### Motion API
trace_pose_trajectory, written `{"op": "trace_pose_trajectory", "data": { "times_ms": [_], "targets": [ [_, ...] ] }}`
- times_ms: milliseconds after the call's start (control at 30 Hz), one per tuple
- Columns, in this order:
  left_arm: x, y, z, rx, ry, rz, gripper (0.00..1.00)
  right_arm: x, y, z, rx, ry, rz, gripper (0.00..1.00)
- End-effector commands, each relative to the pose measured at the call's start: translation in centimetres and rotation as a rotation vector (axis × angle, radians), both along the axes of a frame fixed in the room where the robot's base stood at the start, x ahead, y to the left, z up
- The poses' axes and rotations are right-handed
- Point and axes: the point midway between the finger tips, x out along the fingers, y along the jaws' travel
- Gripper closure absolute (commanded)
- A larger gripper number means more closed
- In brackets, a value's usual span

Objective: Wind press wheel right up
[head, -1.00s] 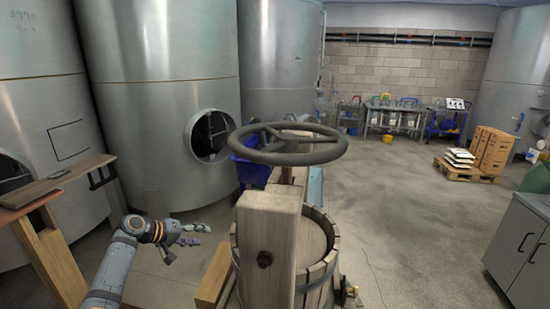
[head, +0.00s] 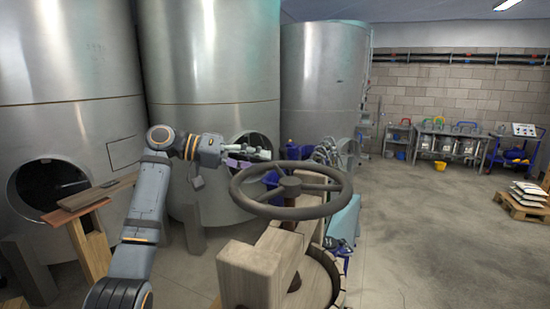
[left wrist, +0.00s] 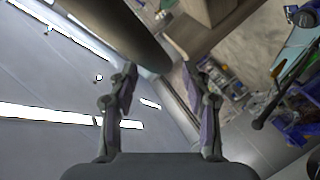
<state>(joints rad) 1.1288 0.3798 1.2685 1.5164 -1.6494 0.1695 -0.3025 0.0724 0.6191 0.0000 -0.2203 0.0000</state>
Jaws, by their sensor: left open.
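The press wheel is a dark, spoked handwheel (head: 290,187) lying level on top of the wooden press (head: 245,270) in the head view. My left gripper (head: 258,160) is open, at the wheel's far left rim, with its fingers pointing right. In the left wrist view, the dark rounded rim (left wrist: 120,35) comes down from the top to near the fingertips of my left gripper (left wrist: 160,72). The jaws are not closed on the rim; I cannot tell if they touch it. My right gripper is not in view.
Big steel tanks (head: 215,60) stand behind my left arm. A wooden plank stand (head: 85,225) is at the left. A teal object (head: 345,222) stands just behind the press. The floor (head: 440,230) at the right is clear up to a pallet of sacks (head: 520,208).

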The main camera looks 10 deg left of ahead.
Motion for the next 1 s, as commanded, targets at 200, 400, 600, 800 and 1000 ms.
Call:
{"op": "trace_pose_trajectory", "data": {
  "times_ms": [200, 400, 600, 800, 1000],
  "targets": [
    [1.2, -3.4, -0.6, 0.000, 0.001, 0.000, 0.51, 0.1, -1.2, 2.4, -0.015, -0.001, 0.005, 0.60],
    [1.5, -4.2, -1.2, 0.001, 0.001, 0.002, 0.51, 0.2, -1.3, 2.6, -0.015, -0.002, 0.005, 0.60],
    [1.5, -4.2, -1.2, 0.001, 0.000, 0.002, 0.52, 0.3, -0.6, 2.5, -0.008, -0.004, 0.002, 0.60],
    [1.5, -4.2, -1.2, 0.001, 0.000, 0.002, 0.80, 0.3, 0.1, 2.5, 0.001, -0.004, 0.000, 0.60],
    [1.5, -4.2, -1.3, 0.002, 0.000, 0.003, 1.00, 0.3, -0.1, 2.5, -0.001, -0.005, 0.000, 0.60]
  ]
}}
